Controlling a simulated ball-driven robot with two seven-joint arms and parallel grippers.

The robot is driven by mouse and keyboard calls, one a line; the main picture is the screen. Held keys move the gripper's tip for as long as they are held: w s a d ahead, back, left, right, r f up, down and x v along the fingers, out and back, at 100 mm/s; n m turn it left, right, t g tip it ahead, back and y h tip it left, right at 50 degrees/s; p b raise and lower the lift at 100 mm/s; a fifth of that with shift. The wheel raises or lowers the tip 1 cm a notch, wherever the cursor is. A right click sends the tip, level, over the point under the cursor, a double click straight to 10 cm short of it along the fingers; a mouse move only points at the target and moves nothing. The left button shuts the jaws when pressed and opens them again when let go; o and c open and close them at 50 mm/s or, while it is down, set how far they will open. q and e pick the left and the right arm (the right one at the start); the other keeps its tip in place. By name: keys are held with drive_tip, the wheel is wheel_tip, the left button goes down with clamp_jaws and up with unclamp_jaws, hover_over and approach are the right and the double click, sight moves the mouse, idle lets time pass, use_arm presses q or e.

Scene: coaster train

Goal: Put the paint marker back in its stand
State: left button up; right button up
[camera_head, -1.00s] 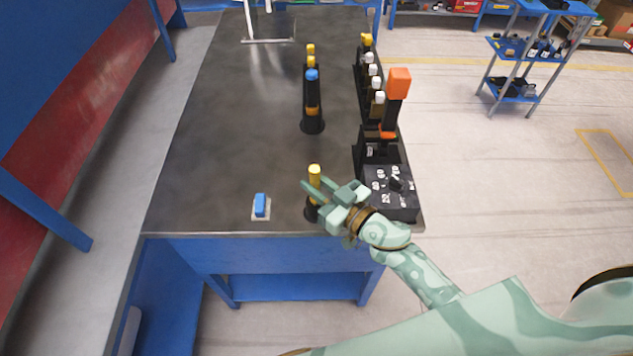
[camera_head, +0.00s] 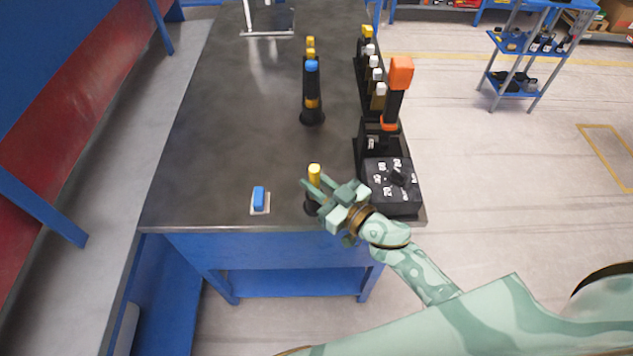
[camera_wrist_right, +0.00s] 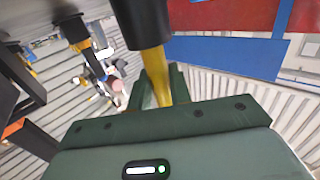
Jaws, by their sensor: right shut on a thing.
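A yellow-topped piece (camera_head: 314,172) stands upright near the front edge of the dark table, with a black round base (camera_head: 311,208) below it. I take the yellow piece for the paint marker and the black part for its stand. My right gripper (camera_head: 318,190) is shut on the yellow piece. In the right wrist view the yellow shaft (camera_wrist_right: 155,72) lies between the fingers and meets a black cylinder (camera_wrist_right: 139,22). The fingers hide part of the piece, and I cannot tell how deep it sits. My left gripper is not in view.
A black box with white markings (camera_head: 392,187) is close right of my gripper. Behind it stand an orange-topped piece (camera_head: 401,72) and several white-topped ones. A blue-topped black piece (camera_head: 312,90) stands farther back. A blue button (camera_head: 259,196) is to the left. The table's left half is mostly clear.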

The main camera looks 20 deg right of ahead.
idle(0.4)
drive_tip(key=o, duration=1)
drive_tip(key=shift+s, duration=0.1)
drive_tip(key=v, duration=1.6)
drive_tip(key=shift+d+r, duration=0.1)
drive_tip(key=shift+d, duration=0.05)
